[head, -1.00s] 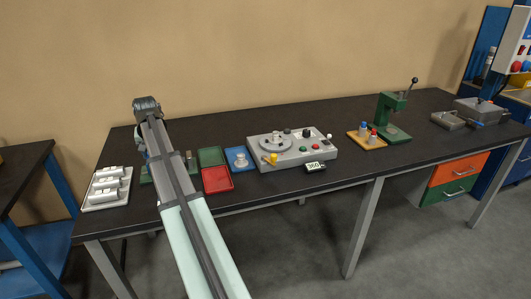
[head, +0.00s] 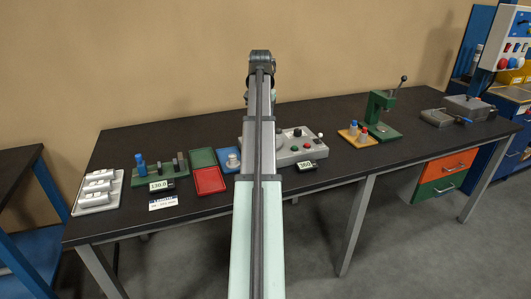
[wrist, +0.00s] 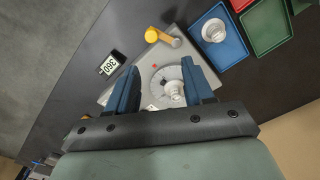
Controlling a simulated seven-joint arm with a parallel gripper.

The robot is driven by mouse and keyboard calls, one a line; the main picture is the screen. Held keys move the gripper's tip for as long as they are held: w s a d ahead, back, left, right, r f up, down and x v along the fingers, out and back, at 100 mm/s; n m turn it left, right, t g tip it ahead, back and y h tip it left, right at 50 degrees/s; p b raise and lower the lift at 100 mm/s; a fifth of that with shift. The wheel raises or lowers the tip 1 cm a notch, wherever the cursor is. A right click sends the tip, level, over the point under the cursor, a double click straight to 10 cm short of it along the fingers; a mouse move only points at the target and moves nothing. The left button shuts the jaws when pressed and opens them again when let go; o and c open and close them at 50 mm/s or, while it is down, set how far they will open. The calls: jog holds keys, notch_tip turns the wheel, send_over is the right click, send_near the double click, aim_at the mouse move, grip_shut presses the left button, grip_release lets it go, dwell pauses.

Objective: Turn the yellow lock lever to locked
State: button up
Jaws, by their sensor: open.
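In the head view my arm hides the lever and much of the grey unit (head: 308,148). My gripper (wrist: 162,72) is open above the unit, its blue fingers apart on either side of the dial. A clear, ringed piece (wrist: 174,90) stands on the dial between the fingers in the picture. The gripper touches nothing that I can see. The lever lies beyond the fingertips, toward the picture's top.
A display reading 360 (wrist: 110,63) is beside the unit. The blue tray (wrist: 219,37) with a pale spool, green tray (wrist: 267,26) and red tray (head: 209,181) lie nearby. A green press (head: 380,112) and orange tray (head: 357,137) stand to the right.

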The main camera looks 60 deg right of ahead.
jog(key=f, duration=0.4)
jog(key=s+f, duration=0.1)
jog(key=f, duration=0.8)
jog(key=shift+s+d+f, duration=0.2)
jog(key=shift+s, duration=0.05)
jog(key=shift+c, duration=0.3)
grip_shut()
